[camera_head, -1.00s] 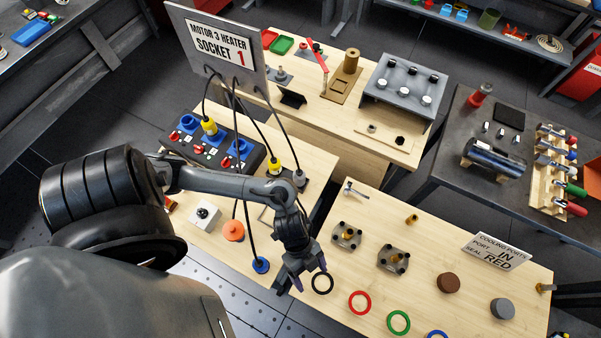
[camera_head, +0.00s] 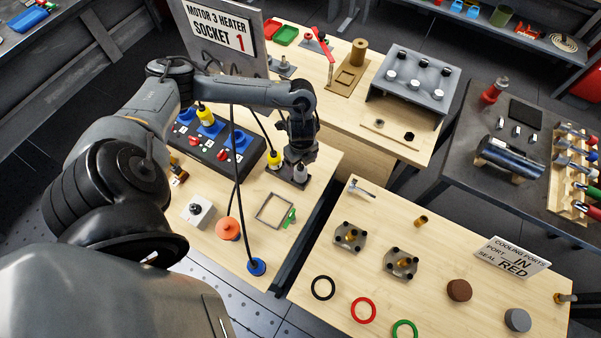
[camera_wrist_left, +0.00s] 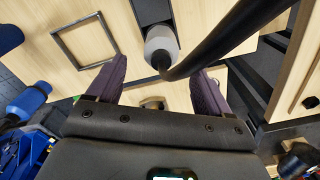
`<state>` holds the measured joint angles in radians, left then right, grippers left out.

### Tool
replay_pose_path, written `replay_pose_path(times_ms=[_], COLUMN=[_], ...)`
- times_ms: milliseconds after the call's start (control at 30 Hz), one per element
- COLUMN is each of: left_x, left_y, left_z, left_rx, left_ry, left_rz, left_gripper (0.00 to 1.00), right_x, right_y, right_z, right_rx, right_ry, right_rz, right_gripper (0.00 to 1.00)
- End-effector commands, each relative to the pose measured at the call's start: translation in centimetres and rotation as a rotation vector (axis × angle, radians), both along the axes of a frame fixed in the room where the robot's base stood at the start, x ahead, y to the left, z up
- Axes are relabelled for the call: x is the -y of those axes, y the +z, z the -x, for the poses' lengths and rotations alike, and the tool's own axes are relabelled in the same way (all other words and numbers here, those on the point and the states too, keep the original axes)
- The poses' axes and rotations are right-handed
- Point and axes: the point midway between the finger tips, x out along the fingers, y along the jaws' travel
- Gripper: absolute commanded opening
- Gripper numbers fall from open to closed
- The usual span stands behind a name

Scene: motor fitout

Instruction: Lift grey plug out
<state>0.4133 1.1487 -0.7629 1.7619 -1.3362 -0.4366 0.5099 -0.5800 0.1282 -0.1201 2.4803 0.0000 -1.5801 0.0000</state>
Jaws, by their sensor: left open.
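The grey plug (camera_head: 300,172) stands upright in a dark base at the right edge of the socket table in the head view. In the left wrist view the grey plug (camera_wrist_left: 160,45) sits ahead of the fingers, with its black cable (camera_wrist_left: 215,40) running up to the right. My left gripper (camera_head: 301,158) is directly above the plug, and it also shows in the left wrist view (camera_wrist_left: 160,70). Its purple fingers are apart, with the plug lined up with the gap. I cannot tell whether they touch it. My right gripper is not in view.
The dark socket box (camera_head: 215,150) with blue sockets is further left. A metal frame (camera_head: 273,208), an orange plug (camera_head: 228,229) and a blue plug (camera_head: 256,267) lie in front. Cables hang close to the arm.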

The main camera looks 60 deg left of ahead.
Motion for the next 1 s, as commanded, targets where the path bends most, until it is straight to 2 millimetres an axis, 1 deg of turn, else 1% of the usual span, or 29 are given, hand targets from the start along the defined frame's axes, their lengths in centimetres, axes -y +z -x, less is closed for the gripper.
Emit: replay_pose_path(times_ms=[33, 267, 600, 733, 967, 1000], left_x=[0.0, -0.1, -0.5, -0.5, -0.5, -0.5], left_y=[-0.5, -1.7, -5.7, -6.3, -6.4, -6.4], left_z=[0.0, 0.1, 0.1, 0.1, 0.1, 0.1], left_rx=[-0.001, -0.002, -0.002, -0.001, -0.001, -0.001], left_ry=[0.0, 0.001, 0.0, 0.0, -0.001, -0.001], left_rz=[0.0, 0.0, 0.0, -0.001, -0.001, -0.001], left_gripper=[0.8, 0.8, 0.8, 0.8, 0.8, 0.74], right_x=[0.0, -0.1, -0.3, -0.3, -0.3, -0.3], right_y=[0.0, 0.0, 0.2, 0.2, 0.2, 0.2], right_z=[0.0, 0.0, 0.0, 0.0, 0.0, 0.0], right_rx=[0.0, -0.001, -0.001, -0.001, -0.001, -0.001], right_ry=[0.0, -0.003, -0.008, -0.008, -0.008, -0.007], right_rz=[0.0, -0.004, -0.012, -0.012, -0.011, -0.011], right_gripper=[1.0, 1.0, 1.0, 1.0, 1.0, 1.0])
